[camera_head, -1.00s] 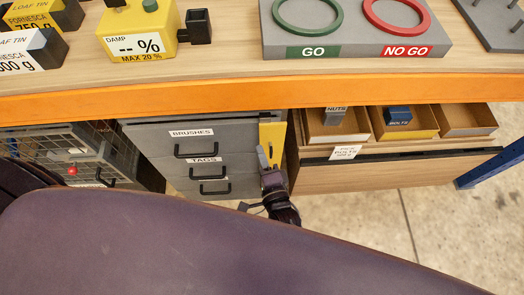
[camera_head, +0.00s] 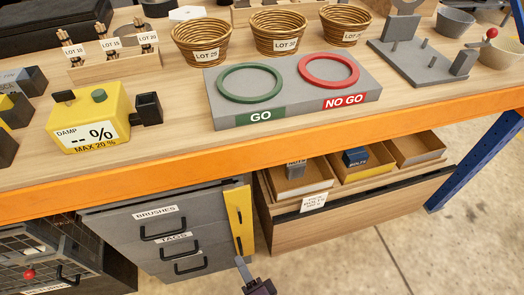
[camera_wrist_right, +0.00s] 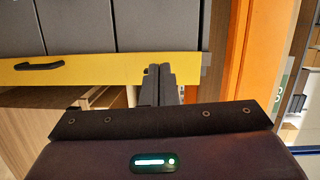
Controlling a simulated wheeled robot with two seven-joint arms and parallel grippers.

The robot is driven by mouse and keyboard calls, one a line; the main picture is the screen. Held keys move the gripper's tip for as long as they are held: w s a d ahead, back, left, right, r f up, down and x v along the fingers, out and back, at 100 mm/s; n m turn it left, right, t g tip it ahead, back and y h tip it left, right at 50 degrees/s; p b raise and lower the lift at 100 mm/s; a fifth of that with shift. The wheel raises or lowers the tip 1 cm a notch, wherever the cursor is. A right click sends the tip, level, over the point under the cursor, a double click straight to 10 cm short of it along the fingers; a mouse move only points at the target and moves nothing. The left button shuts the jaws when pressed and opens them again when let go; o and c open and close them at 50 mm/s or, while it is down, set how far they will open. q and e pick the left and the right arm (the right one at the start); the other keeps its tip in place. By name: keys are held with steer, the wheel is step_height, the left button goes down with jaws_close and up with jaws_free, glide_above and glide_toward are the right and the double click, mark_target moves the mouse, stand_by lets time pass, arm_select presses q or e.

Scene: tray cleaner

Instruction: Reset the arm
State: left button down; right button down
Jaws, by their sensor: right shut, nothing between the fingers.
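My right gripper (camera_head: 242,264) shows at the bottom of the head view, in front of the grey drawer unit's right side and just below the yellow panel (camera_head: 239,218). Its fingers are together and hold nothing. In the right wrist view the closed fingers (camera_wrist_right: 158,84) overlap the edge of the yellow panel (camera_wrist_right: 75,72); whether they touch it I cannot tell. My left gripper is not in view.
The workbench's orange edge (camera_head: 215,166) runs above the grey drawer unit (camera_head: 130,225). An open wooden drawer (camera_head: 345,215) with bins juts out to the right. A wire cage (camera_head: 40,250) stands at the left. Floor at the lower right is clear.

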steer(key=s+d+f+n+g+h, duration=0.2)
steer(key=d+f+n, duration=0.15)
steer(key=f, duration=0.45)
steer(key=s+d+f+n+g+h+p, duration=0.1)
steer(key=s+d+f+n+g+h, duration=0.15)
steer(key=d+f, duration=0.45)
steer(key=s+d+f+n+g+h, duration=0.1)
steer(key=s+d+f+n+g, duration=0.15)
steer(key=f, duration=0.75)
steer(key=s+d+f+n+g+h, duration=0.2)
steer(key=s+d+f, duration=0.3)
steer(key=d, duration=0.3)
steer(key=s+d+f+n+g+h+p, duration=0.1)
steer(key=s+d+f+n+g+h, duration=0.1)
steer(key=s+d+f+g, duration=0.2)
steer(key=s+d, duration=0.3)
steer(key=d, duration=0.2)
steer(key=shift+s+d+f, duration=0.15)
steer(key=shift+s+f, duration=0.15)
steer(key=shift+f, duration=0.1)
steer(key=shift+h, duration=0.25)
